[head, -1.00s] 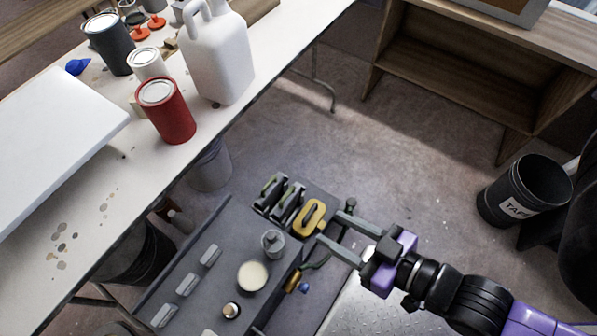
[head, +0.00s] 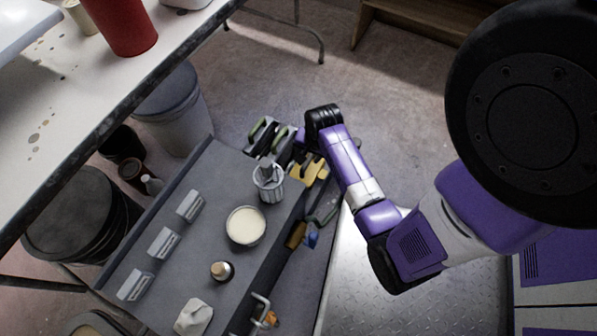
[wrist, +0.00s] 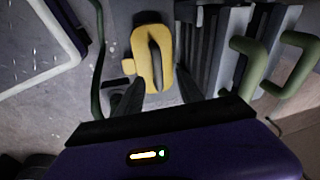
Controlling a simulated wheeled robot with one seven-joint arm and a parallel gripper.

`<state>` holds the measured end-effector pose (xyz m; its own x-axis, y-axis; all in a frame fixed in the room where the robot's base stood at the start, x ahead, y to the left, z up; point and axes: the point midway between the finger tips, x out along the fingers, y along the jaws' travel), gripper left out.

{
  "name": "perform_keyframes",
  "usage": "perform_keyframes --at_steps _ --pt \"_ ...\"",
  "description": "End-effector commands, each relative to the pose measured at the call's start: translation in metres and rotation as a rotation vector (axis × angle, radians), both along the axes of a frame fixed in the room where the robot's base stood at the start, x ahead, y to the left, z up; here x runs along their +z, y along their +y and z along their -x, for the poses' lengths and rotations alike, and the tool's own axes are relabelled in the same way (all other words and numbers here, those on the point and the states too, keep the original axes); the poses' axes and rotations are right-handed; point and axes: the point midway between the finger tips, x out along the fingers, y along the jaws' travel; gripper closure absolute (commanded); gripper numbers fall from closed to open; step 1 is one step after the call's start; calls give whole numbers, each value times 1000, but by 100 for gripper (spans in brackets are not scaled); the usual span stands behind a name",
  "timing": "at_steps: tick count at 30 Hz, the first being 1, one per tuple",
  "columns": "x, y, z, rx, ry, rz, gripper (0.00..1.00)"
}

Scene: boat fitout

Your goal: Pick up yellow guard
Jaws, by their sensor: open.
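The yellow guard (wrist: 141,62) is a loop-shaped piece with a long slot, lying on the grey surface in the wrist view. In the head view only part of the yellow guard (head: 311,171) shows beneath my arm. My gripper (wrist: 154,88) is open, with one dark finger on each side of the guard's near end. The guard is not held. I cannot tell whether the fingers touch it. In the head view my wrist hides the fingers.
Green-handled tools (head: 262,134) stand right beside the guard. A grey cart top (head: 190,262) holds a metal cup (head: 268,182), a cream-filled bowl (head: 245,226) and several pale blocks. A workbench with a red can (head: 122,22) is at upper left.

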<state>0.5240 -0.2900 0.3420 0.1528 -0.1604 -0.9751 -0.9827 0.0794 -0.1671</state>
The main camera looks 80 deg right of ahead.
Motion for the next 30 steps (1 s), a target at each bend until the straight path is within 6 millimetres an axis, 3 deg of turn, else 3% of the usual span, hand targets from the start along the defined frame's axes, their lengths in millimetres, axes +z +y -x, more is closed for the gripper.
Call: perform_keyframes --at_steps 5,17,26,30 --pt "-11 -16 4 -77 20 -51 56" --pt "-43 -21 3 -78 21 -54 56" --pt "-83 -27 2 -77 22 -55 56" --pt "-86 -28 1 -76 21 -52 56"
